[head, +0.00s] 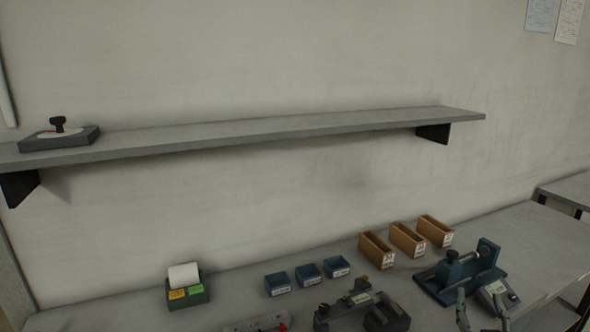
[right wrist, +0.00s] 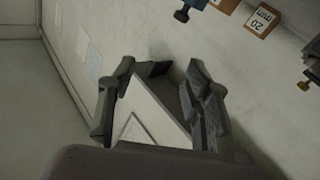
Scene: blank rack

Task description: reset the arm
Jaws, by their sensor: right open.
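My right gripper (head: 480,299) shows at the bottom right of the head view, with its two fingers apart. It is in front of a blue bench device (head: 452,272) and appears empty. In the right wrist view the open fingers (right wrist: 160,72) stand on either side of a pale flat surface (right wrist: 158,112), which seems to lie beyond them. My left gripper is in neither view.
The workbench (head: 540,233) carries three orange bins (head: 407,240), three blue bins (head: 308,274), a green card box (head: 188,292) and a dark grey device (head: 360,308). A wall shelf (head: 270,130) above holds one grey device (head: 58,137) at its left end; the rest is bare.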

